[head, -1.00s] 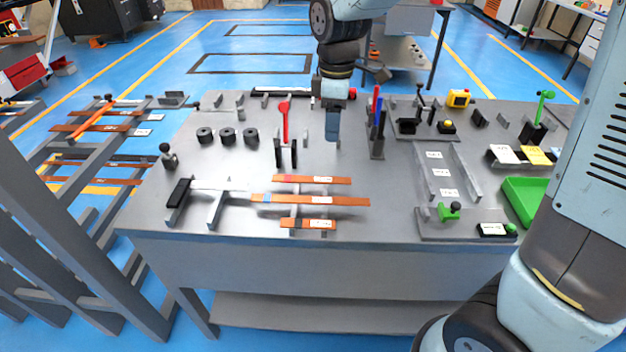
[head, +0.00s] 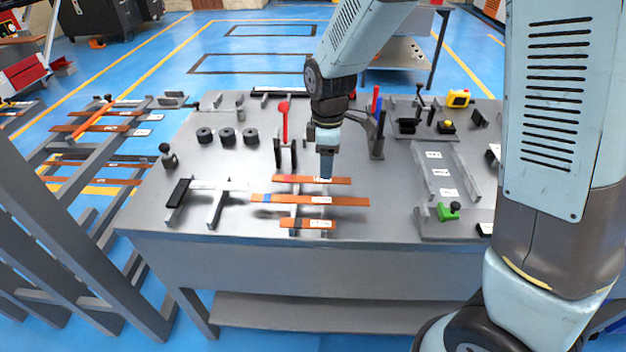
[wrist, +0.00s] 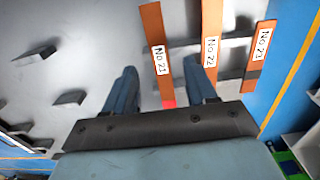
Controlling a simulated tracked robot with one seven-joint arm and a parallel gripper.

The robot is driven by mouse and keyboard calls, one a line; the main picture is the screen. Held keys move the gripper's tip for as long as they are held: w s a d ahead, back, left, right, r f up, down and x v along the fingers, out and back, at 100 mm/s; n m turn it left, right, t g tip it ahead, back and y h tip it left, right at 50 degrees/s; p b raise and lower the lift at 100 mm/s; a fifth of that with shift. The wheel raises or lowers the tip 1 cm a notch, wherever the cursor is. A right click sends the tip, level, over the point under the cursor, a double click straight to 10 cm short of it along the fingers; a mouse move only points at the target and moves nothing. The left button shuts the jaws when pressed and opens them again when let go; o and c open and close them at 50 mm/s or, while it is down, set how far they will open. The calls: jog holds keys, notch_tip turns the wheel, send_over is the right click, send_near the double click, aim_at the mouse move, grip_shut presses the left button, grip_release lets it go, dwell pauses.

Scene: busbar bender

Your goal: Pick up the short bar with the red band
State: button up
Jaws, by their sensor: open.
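The copper bar with the red band (head: 292,178) is the farthest of three bars lying across supports on the bench. In the wrist view the bar (wrist: 155,40) carries the label No 21, and its red band (wrist: 168,103) shows near my palm. Its end beyond the band is hidden there. My gripper (head: 326,177) points down over the bar's right part, partly covering its label. In the wrist view my gripper (wrist: 160,72) is open, with one finger on each side of the bar. I cannot tell how far above it the fingertips are.
The blue-banded bar No 22 (head: 345,201) and shorter bar No 23 (head: 290,222) lie nearer the bench's front edge. A red-handled tool (head: 284,120) stands behind the bars. Black round pieces (head: 228,136) stand to the left. A channel tray (head: 420,170) is at right.

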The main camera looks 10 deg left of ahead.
aim_at(311, 180)
jog(key=shift+f, duration=1.95)
grip_shut()
